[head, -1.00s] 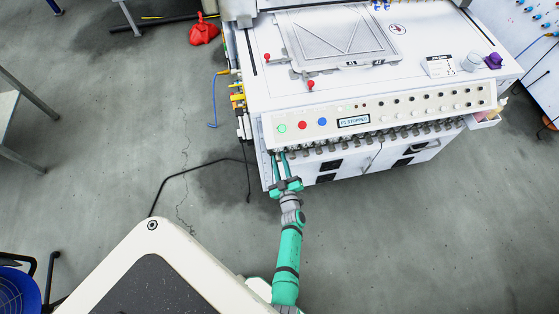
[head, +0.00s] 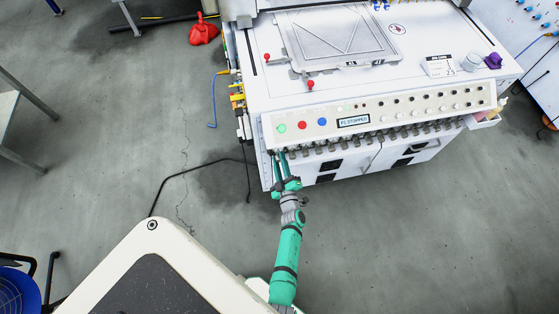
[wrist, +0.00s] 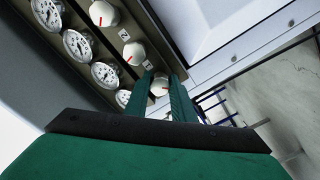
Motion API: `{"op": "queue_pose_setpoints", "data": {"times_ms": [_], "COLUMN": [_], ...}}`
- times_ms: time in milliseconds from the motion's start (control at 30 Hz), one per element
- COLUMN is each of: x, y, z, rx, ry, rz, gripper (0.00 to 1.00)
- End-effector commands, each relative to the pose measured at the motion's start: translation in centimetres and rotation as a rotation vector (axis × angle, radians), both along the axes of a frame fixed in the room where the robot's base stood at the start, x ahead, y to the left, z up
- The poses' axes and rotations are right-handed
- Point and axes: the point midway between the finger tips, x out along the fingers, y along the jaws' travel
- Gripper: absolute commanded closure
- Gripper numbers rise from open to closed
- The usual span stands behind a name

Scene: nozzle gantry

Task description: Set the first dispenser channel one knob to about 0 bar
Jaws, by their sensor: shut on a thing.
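My gripper (wrist: 162,78) shows in the wrist view with its two green fingers on either side of a white knob (wrist: 160,88) with a red pointer mark. It is shut on this knob. The fingers cover the knob's sides, and its exact setting is hard to read. A round white gauge (wrist: 123,98) beside it is partly hidden by the near finger. In the head view my gripper (head: 279,155) reaches the left end of the machine's front, under the control panel; the knob itself is too small to make out there.
Two more white knobs (wrist: 134,53) with red marks and several gauges (wrist: 77,44) run along the same strip. The control panel (head: 380,112) with coloured buttons sits just above. A black cable (head: 190,170) lies on the floor to the left.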

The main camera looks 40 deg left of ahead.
Motion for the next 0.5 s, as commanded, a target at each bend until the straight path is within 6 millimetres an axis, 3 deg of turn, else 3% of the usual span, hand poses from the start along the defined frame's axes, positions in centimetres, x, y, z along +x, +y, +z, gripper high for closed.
{"op": "queue_pose_setpoints", "data": {"times_ms": [100, 133, 167, 500], "x": [-0.1, -0.1, -0.1, -0.15], "y": [0.0, 0.0, 0.0, -0.16], "z": [-0.08, -0.08, -0.08, -0.06], "rx": [-0.002, -0.002, -0.002, -0.001], "ry": [0.0, 0.0, 0.0, 0.001], "rz": [0.001, 0.001, 0.001, 0.0], "gripper": [1.0, 0.75, 0.7, 0.7]}}
